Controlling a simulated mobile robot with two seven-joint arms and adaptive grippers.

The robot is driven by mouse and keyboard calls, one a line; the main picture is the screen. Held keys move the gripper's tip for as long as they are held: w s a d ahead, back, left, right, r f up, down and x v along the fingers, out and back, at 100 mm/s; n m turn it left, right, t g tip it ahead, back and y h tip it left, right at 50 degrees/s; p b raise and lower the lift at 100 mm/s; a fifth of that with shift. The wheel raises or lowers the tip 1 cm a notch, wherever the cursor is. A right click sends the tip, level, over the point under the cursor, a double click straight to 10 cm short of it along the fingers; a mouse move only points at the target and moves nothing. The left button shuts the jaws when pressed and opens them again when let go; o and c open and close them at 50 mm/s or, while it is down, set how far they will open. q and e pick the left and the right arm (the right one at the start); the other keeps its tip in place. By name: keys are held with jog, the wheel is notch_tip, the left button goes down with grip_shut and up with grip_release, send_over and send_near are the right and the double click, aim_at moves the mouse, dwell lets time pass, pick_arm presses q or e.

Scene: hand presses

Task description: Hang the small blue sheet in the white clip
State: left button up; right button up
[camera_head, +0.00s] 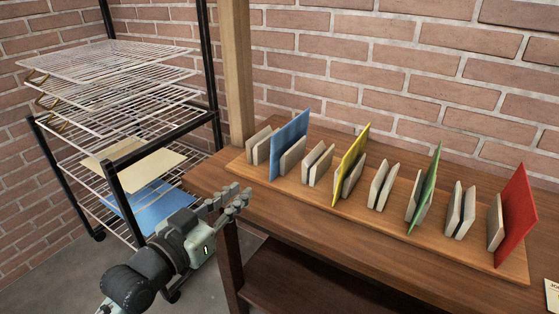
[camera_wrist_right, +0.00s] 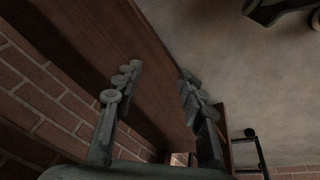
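Another blue sheet (camera_head: 150,205) lies flat on a low shelf of the wire rack, partly hidden by the rack's black frame and my left arm. The clips, such as the empty one (camera_head: 318,163), are all pale off-white pairs of plates; I cannot tell which is the white clip. My left gripper (camera_head: 240,191) is open and empty near the table's left front edge. My right gripper (camera_wrist_right: 160,76) is open and empty in the right wrist view and does not show in the head view.
Yellow (camera_head: 353,160), green (camera_head: 427,185) and red (camera_head: 518,215) sheets stand in other clips. Cream sheets (camera_head: 150,165) lie on the wire rack (camera_head: 110,65).

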aim_at(271, 161)
pick_arm(q)
jog(key=shift+t+h, duration=0.3)
jog(key=shift+h, duration=0.1)
jog(key=w+d, duration=0.2)
jog(key=w+d+r, duration=0.1)
jog(key=w+d, duration=0.1)
jog(key=w+d+r+b, duration=0.1)
jog(key=w+d, duration=0.1)
jog(key=shift+w+r, duration=0.25)
jog(key=shift+x, duration=0.9)
pick_arm(e)
jog(key=shift+a+r, duration=0.15)
jog(key=shift+r, duration=0.8)
pick_arm(q)
jog(key=shift+s+f, duration=0.1)
jog(key=shift+c, duration=0.2)
grip_shut()
pick_arm(e)
jog(key=shift+w+r, duration=0.1)
